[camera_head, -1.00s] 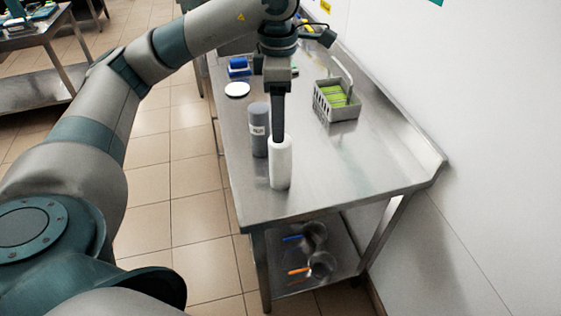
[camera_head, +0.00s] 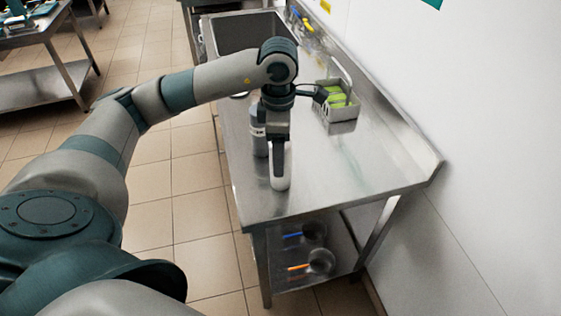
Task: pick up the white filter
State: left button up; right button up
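The other finger is hidden, so I cannot tell whether the gripper is closed on the filter. My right gripper is not in view.
A grey bottle (camera_head: 259,140) stands close behind the filter, partly covered by my arm. A grey basket (camera_head: 340,112) with green items stands farther back by the wall. A sink (camera_head: 245,30) lies at the far end. The table's right front is clear.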

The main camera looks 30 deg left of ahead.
aim_at(279, 183)
pick_arm(q)
jog(key=f+p, duration=0.1)
jog(key=f, duration=0.1)
jog(key=f+p, duration=0.2)
jog(key=shift+s+d+f, duration=0.15)
jog(key=shift+d+f, duration=0.05)
jog(key=shift+f, duration=0.4)
jog(key=shift+c, duration=0.4)
jog(key=c, duration=1.3)
jog(key=shift+r, duration=0.15)
